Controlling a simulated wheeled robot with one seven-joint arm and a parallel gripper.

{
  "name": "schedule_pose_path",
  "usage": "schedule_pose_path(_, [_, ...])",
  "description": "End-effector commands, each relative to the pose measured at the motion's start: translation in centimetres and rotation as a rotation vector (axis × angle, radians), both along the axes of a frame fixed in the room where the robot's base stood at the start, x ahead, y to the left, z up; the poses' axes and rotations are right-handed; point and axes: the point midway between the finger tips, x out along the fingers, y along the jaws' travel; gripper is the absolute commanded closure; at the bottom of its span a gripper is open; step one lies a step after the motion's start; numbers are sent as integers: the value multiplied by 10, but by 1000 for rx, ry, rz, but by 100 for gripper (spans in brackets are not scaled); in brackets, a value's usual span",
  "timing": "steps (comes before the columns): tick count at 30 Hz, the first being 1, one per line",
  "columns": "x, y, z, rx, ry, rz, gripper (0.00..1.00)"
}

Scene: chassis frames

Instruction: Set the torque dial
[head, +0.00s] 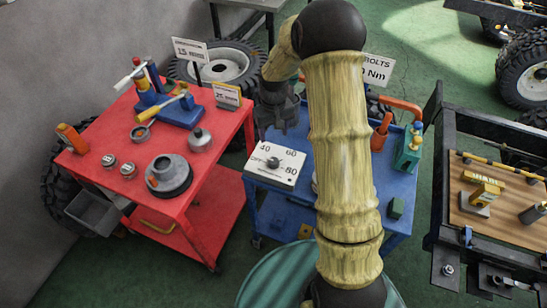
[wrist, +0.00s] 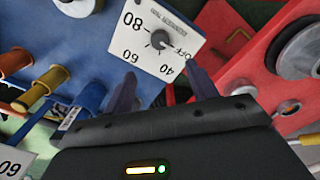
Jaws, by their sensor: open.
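The torque dial is a dark round knob (head: 273,163) on a white plate (head: 289,177) marked OFF, 40, 60 and 80. It stands on the blue cart (head: 300,200). In the wrist view the knob (wrist: 160,39) has a light pointer that seems to point toward OFF. My gripper (head: 282,130) is above the back edge of the dial plate, apart from it. In the wrist view my gripper (wrist: 163,78) is open and empty, its fingertips on either side below the plate. A sign (head: 378,70) reads BOLTS and Nm; my arm hides part of its number.
A red cart (head: 225,140) at left holds a blue press (head: 165,105), a grey round part (head: 168,174) and small pieces. On the blue cart's right are an orange-handled tool (head: 382,130) and a green block (head: 396,207). A black chassis frame (head: 450,200) stands at right.

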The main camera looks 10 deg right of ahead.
Motion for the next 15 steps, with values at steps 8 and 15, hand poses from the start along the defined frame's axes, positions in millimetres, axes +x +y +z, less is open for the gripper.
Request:
schedule_pose_path(8, [-2, 1, -50, 0, 5, 2, 42])
schedule_pose_path(15, [-1, 0, -90, 0, 3, 1, 42])
